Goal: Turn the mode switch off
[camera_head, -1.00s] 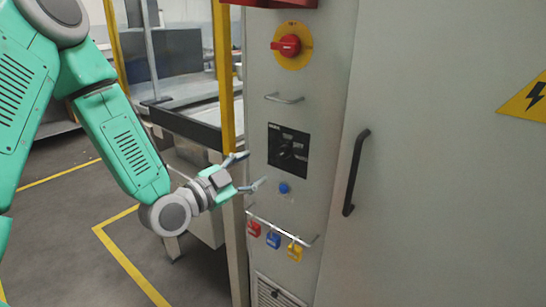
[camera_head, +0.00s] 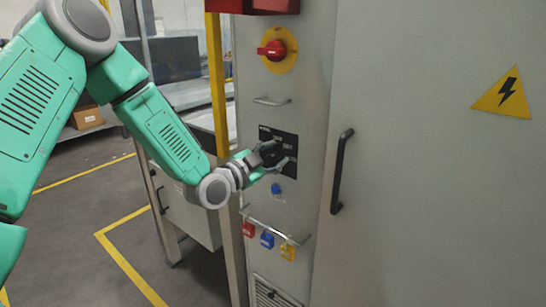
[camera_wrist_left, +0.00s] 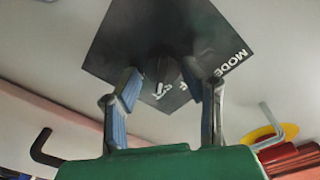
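The mode switch is a black knob (camera_wrist_left: 160,72) on a black square plate (camera_head: 291,143) on the grey cabinet panel. The plate also shows in the left wrist view (camera_wrist_left: 200,25), with the lettering "MODE" on it. My left gripper (camera_head: 279,157) is at the plate, its fingers partly in front of the knob. In the left wrist view, its two fingers (camera_wrist_left: 160,85) are apart, one on each side of the knob. I cannot tell whether they touch it. The knob is mostly hidden in the head view. My right gripper is not in view.
A red rotary switch on a yellow disc (camera_head: 290,60) and a small metal handle (camera_head: 271,101) sit above. A blue button (camera_head: 276,189) and a rail with coloured padlocks (camera_head: 267,240) sit below. A black door handle (camera_head: 340,170) stands to the right.

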